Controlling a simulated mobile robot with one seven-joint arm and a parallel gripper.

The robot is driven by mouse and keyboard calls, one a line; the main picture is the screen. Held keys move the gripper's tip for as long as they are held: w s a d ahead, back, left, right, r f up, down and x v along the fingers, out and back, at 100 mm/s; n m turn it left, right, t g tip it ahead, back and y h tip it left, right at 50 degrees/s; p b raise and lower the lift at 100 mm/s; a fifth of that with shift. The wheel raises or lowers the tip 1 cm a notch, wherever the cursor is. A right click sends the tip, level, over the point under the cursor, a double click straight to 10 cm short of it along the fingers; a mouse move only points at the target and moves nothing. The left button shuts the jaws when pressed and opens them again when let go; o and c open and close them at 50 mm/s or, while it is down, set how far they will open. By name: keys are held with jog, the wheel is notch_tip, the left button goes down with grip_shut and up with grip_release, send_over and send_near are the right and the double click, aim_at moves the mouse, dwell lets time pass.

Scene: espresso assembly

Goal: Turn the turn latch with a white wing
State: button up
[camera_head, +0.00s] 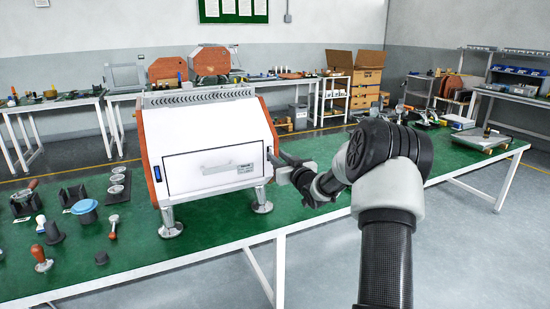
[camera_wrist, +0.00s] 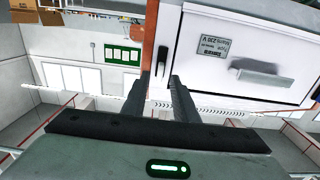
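The white machine (camera_head: 205,145) with reddish-brown side panels stands on the green table. A small dark latch (camera_head: 269,153) sits at the right edge of its front. In the wrist view a narrow dark upright part (camera_wrist: 162,58), likely this latch, lies just beyond the fingertips, between them in the picture. My gripper (camera_head: 284,166) is at the machine's right front edge. Contact with the latch cannot be told.
The front drawer panel has a grey handle (camera_head: 219,168), also seen in the wrist view (camera_wrist: 262,75). Tampers and a blue-topped cup (camera_head: 85,211) stand left of the machine. The green table (camera_head: 240,226) is clear in front. A scale (camera_head: 480,140) lies far right.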

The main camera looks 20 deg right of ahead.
jog(key=shift+w, duration=1.25)
grip_shut()
